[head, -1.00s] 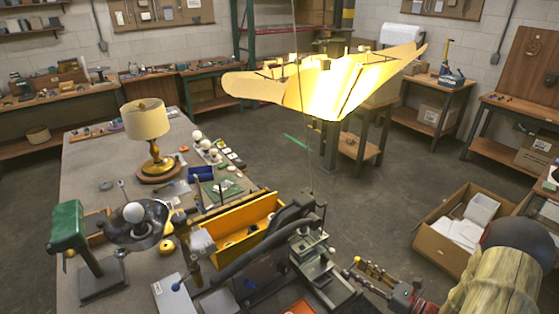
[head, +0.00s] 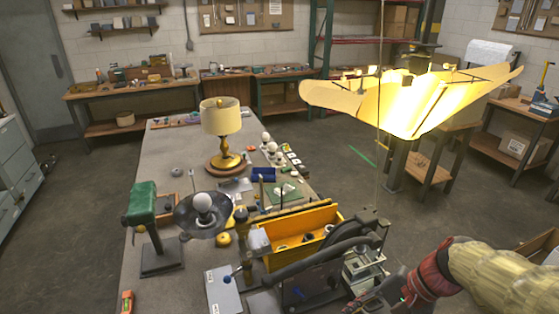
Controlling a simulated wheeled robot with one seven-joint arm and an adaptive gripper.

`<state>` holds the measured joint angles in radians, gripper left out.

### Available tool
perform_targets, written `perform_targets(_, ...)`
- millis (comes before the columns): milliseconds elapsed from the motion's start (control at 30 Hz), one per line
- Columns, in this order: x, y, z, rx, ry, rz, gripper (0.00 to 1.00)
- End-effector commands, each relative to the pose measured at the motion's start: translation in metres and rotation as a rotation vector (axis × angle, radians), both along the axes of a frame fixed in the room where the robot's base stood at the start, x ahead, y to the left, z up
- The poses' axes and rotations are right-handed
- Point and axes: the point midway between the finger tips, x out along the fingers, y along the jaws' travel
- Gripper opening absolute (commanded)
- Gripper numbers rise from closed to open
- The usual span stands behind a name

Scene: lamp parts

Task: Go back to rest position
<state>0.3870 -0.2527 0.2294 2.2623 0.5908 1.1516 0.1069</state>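My gripper (head: 388,302) is at the bottom right of the head view, at the end of my arm in its yellowish sleeve and red cuff. Its fingers are dark, small and partly cut off by the lower edge, so I cannot tell whether they are open or shut. I see nothing clearly held in it. It appears in front of the grey metal machine (head: 365,268) near the right side of the workbench (head: 190,290).
A lit hanging lamp (head: 415,100) is above and right of the bench. The bench holds a brass lamp with cream shade (head: 222,116), a yellow bin (head: 300,238), a green-headed lamp (head: 143,203) and a dish with a bulb (head: 203,203). Floor (head: 445,220) is clear right of the bench.

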Motion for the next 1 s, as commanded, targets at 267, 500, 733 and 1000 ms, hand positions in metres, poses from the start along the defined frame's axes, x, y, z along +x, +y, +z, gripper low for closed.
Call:
perform_targets(267,-0.039,-0.003,0.047,-0.415,-0.323,0.384,0.36)
perform_targets(500,-0.052,-0.013,0.084,-0.665,-0.558,0.591,0.36)
perform_targets(733,-0.054,-0.017,0.096,-0.737,-0.627,0.644,0.36)
perform_targets(1000,-0.054,-0.017,0.096,-0.736,-0.625,0.642,0.36)
